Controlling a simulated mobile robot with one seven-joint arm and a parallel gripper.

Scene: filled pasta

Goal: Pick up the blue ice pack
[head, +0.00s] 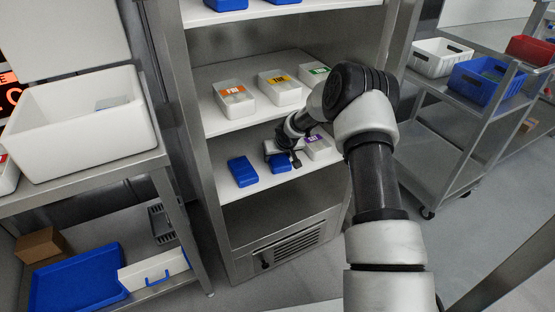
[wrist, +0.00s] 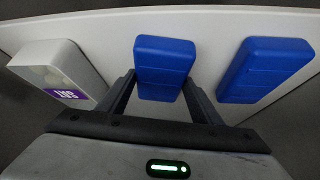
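Two blue ice packs lie on the lower shelf (head: 222,196) of the steel cabinet. The left one (head: 242,172) lies clear in the head view and is on the right in the wrist view (wrist: 264,70). The other ice pack (head: 280,165) is partly hidden by my gripper (head: 284,155) in the head view and is in the middle of the wrist view (wrist: 165,62). My gripper (wrist: 160,88) is open, with one finger on each side of this middle pack's near end. Whether the fingers touch it I cannot tell.
A white box with a purple label (head: 317,148) stands beside the middle pack and shows at left in the wrist view (wrist: 60,75). Labelled containers (head: 235,100) stand on the shelf above. A steel cabinet post (head: 190,130) stands at the left.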

